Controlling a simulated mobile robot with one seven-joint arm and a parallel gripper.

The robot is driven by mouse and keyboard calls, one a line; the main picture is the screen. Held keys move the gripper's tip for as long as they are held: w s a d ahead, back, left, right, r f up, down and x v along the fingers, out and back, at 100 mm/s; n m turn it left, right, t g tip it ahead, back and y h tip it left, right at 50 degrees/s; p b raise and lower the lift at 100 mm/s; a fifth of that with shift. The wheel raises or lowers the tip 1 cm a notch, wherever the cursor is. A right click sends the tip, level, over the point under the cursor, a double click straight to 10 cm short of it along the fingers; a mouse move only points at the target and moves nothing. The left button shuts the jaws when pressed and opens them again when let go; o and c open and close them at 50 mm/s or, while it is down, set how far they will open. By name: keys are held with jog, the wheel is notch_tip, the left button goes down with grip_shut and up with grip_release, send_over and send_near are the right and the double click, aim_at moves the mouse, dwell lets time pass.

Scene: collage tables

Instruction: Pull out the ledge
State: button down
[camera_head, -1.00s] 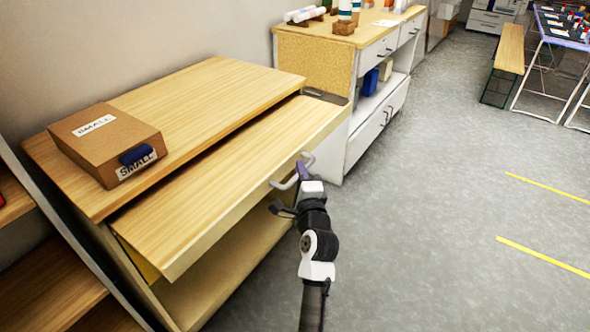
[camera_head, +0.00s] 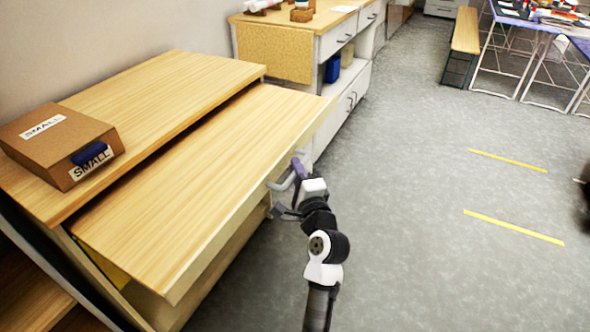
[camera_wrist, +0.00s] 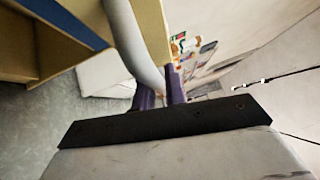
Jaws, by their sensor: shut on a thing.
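The wooden ledge (camera_head: 205,175) sticks out from under the top of the wooden cabinet (camera_head: 190,85), toward the right and front. A pale bar handle (camera_head: 283,181) is on its front edge. My gripper (camera_head: 298,170) is at the handle, with its purple fingers shut on it. In the wrist view the handle (camera_wrist: 132,45) shows as a thick grey curved bar that runs down to the purple fingers (camera_wrist: 160,92). The exact contact is partly hidden there.
A cardboard box (camera_head: 55,145) marked SMALL sits on the cabinet top. A second cabinet (camera_head: 340,60) with drawers stands behind. A bench (camera_head: 465,32) and a table are at the far right. The grey floor (camera_head: 410,200) right of the ledge is clear, with yellow lines.

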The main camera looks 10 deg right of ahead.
jog(key=c, duration=1.5)
grip_release()
jog(key=shift+o, duration=0.2)
jog(key=shift+s, duration=0.1)
jog(key=b+v, duration=0.3)
jog(key=v, duration=1)
jog(key=shift+s+b, duration=0.3)
jog(key=shift+s, duration=0.05)
